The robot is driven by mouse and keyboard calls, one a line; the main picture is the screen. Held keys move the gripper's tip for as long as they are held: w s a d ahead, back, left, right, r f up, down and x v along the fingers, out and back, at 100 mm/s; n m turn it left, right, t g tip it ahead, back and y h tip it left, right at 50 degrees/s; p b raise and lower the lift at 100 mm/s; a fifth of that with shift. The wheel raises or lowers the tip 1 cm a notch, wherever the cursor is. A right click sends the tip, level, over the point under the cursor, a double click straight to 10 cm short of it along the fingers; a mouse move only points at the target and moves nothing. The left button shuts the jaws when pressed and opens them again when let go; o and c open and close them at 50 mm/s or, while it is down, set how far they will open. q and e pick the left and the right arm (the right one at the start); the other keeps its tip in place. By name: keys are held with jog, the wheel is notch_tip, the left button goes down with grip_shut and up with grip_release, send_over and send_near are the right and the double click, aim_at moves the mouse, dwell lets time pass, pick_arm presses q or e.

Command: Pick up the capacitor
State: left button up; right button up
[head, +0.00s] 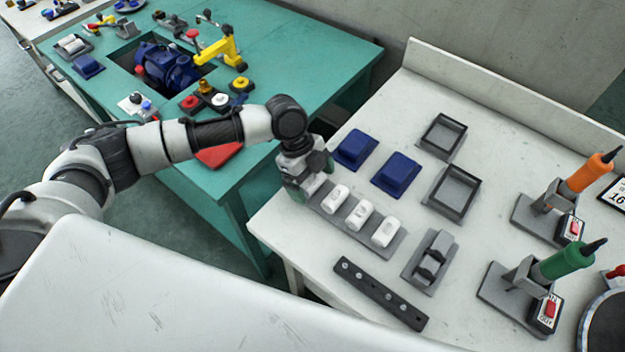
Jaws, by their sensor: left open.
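Three white rounded pieces, which look like capacitors, lie in a row on a grey holder (346,222) on the white table. They are the near-left capacitor (335,198), the middle capacitor (359,214) and the right capacitor (384,232). My left gripper (311,184) is open and points down over the left end of the holder, beside the near-left capacitor. My right gripper is not in view.
Two blue blocks (396,174) and two grey trays (454,193) stand behind the holder. A grey cradle (430,262) and a dark bar with screws (380,293) are in front. A green bench (300,40) carries a blue pump (166,66).

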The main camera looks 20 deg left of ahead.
pick_arm(q)
jog(key=shift+f, duration=0.1)
jog(key=shift+c, duration=0.2)
jog(key=c, duration=0.9)
